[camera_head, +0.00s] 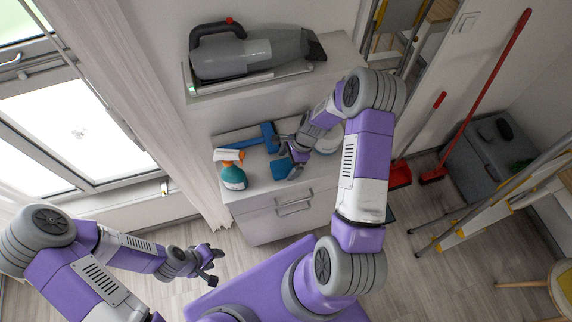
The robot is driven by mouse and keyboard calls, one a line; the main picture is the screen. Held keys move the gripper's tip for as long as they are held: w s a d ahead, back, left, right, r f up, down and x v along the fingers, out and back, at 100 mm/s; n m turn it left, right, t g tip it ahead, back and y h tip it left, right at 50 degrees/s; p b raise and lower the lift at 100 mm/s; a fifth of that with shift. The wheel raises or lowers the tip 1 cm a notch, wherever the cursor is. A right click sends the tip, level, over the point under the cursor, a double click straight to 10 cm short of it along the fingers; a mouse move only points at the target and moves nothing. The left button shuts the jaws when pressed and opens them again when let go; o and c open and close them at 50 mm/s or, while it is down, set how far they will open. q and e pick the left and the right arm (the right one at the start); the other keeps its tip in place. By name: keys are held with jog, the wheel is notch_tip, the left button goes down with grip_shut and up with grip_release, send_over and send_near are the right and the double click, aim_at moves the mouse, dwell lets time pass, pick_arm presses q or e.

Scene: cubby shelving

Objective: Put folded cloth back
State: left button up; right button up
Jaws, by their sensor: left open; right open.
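A small blue item (281,169), which looks like the folded cloth, lies near the front edge of the white cabinet top (262,187). My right gripper (294,159) reaches over the cabinet from the right, open, with its fingers just above or beside the blue item. I cannot tell whether they touch it, and the fingers hide part of it. My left gripper (214,266) is open and empty, low over the floor in front of the cabinet and well away from the cloth.
A teal spray bottle with an orange and white head (233,177) stands left of the cloth. A blue tool (262,138) lies behind it. A white round object (328,140) sits right of my gripper. The shelf above holds a grey handheld vacuum (250,55).

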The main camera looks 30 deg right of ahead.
jog(key=w+v, duration=0.1)
jog(key=v, duration=0.9)
jog(key=shift+s, duration=0.45)
jog(key=shift+s, duration=0.1)
